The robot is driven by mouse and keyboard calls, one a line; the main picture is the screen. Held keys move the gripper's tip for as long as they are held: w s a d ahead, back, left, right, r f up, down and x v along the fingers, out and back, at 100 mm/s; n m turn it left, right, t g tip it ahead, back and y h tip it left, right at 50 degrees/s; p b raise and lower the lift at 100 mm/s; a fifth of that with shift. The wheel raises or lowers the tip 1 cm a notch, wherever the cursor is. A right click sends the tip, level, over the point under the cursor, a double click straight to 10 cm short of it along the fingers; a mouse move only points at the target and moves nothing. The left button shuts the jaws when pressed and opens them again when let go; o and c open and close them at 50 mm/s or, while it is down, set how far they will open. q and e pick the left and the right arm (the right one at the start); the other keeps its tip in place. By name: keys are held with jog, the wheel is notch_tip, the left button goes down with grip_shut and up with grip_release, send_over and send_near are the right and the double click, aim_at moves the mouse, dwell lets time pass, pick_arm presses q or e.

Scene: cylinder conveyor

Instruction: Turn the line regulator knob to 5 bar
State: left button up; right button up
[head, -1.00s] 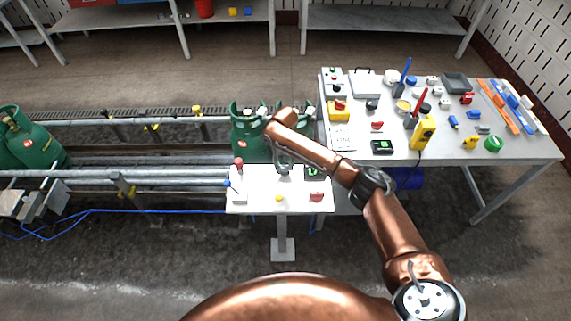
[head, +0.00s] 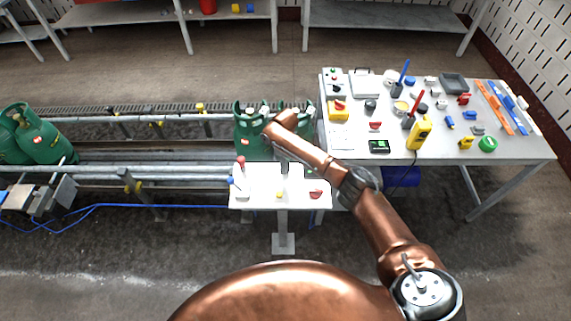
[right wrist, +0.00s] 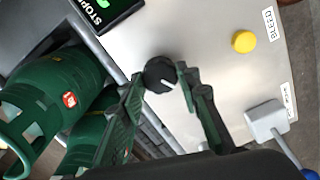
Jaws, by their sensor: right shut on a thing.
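The black regulator knob (right wrist: 160,73) with a white pointer line stands on the white control panel (right wrist: 215,50) in the right wrist view. My right gripper (right wrist: 161,80) has its two dark fingers on either side of the knob, shut on it. In the head view my right gripper (head: 284,166) reaches down to the back of the panel (head: 262,201), and the arm hides the knob there. The scale around the knob and any bar reading cannot be read. My left gripper is not in view.
Green cylinders (head: 248,135) stand close behind. A cluttered table (head: 400,170) is at right.

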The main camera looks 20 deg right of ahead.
jog(key=n, duration=0.4)
jog(key=shift+n, duration=2.9)
jog(key=o, duration=1.2)
jog(key=shift+c, duration=0.2)
jog(key=shift+r, duration=0.1)
notch_tip(320, 180, up, 12)
